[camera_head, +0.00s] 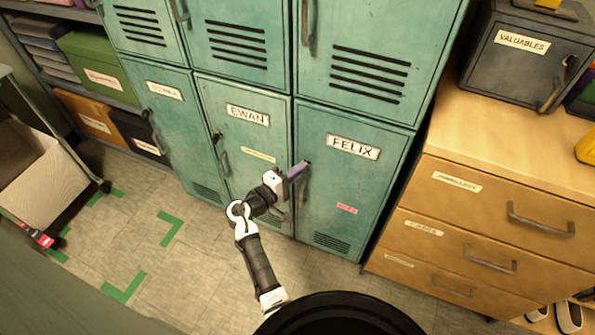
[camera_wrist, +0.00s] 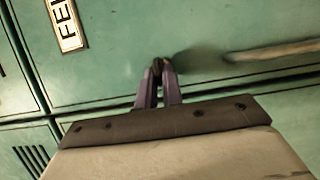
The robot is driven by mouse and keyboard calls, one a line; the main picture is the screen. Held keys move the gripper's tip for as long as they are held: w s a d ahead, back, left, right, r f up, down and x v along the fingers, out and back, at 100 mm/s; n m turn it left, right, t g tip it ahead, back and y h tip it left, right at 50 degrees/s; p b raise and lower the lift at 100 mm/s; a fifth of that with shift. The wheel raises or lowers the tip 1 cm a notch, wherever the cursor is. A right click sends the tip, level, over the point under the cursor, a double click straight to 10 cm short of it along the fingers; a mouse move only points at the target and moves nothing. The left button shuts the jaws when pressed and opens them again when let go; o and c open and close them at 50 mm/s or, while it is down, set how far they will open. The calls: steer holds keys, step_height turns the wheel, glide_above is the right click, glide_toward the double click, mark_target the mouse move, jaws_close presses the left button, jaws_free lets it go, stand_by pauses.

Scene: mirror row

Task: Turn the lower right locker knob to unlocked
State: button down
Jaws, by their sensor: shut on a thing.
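The lower right locker (camera_head: 350,195) is a green door with a FELIX label (camera_head: 354,147). My gripper (camera_head: 303,166) reaches its upper left side, where the knob is. In the wrist view the two purple-grey fingers of my gripper (camera_wrist: 160,78) come together on the small dark knob (camera_wrist: 157,65) at the door face. The fingers hide most of the knob, so I cannot tell which way it is turned. The door's handle (camera_wrist: 270,51) runs off to the right of the fingers in the wrist view. The door looks closed.
The EWAN locker (camera_head: 245,140) stands directly left. A wooden drawer cabinet (camera_head: 480,205) stands close on the right, with a dark VALUABLES box (camera_head: 515,65) on top. Open tiled floor with green tape marks (camera_head: 170,229) lies at the lower left.

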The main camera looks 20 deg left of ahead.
steer(key=shift+w+r, duration=0.1)
steer(key=c, duration=1.5)
jaws_free()
steer(key=shift+c, duration=0.2)
steer(key=b+v, duration=0.2)
steer(key=v, duration=1.1)
steer(key=shift+s+a, duration=0.2)
steer(key=shift+s, duration=0.2)
